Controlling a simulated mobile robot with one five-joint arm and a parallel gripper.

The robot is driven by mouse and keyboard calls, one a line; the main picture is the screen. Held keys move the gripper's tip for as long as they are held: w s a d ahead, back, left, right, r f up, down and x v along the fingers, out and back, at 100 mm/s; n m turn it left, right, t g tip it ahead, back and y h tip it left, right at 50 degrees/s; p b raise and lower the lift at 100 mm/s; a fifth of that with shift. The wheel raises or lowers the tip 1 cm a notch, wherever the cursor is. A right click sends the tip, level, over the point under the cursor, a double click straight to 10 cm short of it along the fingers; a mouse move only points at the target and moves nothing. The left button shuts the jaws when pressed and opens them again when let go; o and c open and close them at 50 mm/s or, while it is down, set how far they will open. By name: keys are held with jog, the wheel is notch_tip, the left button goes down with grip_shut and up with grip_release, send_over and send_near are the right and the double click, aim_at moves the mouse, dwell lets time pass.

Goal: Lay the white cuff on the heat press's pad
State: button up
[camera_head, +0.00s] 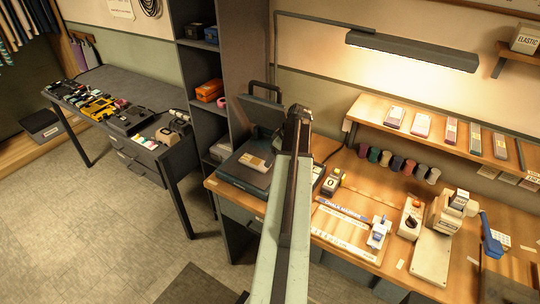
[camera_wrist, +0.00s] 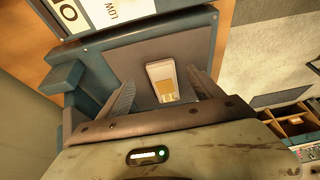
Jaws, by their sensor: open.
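The heat press (camera_head: 236,183) stands at the left end of the wooden bench, its dark upper plate (camera_head: 262,112) raised. Its dark grey pad (camera_wrist: 200,48) fills the middle of the wrist view. The white cuff (camera_wrist: 160,70), a small pale piece with a tan patch, lies on the pad; it also shows in the head view (camera_head: 254,160). My gripper (camera_wrist: 160,79) is open, with one finger on each side of the cuff and visible gaps between. In the head view my arm hides the press's right side, and the fingers cannot be made out there.
A small box marked 0 (camera_head: 333,180) stands right of the press. Several white machines (camera_head: 438,240) and a blue lever (camera_head: 490,240) stand further right. A shelf unit (camera_head: 205,110) rises behind left. The grey floor (camera_head: 90,220) at left is clear.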

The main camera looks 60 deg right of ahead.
jog(key=p+v, duration=0.3)
jog(key=v, duration=0.2)
jog(key=shift+r, duration=0.15)
jog(key=w+a+f+g+y, duration=0.1)
jog(key=w+a, duration=0.8)
jog(key=a, duration=0.3)
jog(key=w+a+g, duration=0.1)
jog(key=w+a, duration=0.8)
jog(key=a, duration=0.4)
jog(key=w+a+g+h, duration=0.1)
jog(key=w+a+g, duration=0.1)
jog(key=a, duration=3.2)
jog(key=shift+f+g, duration=0.3)
jog(key=shift+f, duration=0.15)
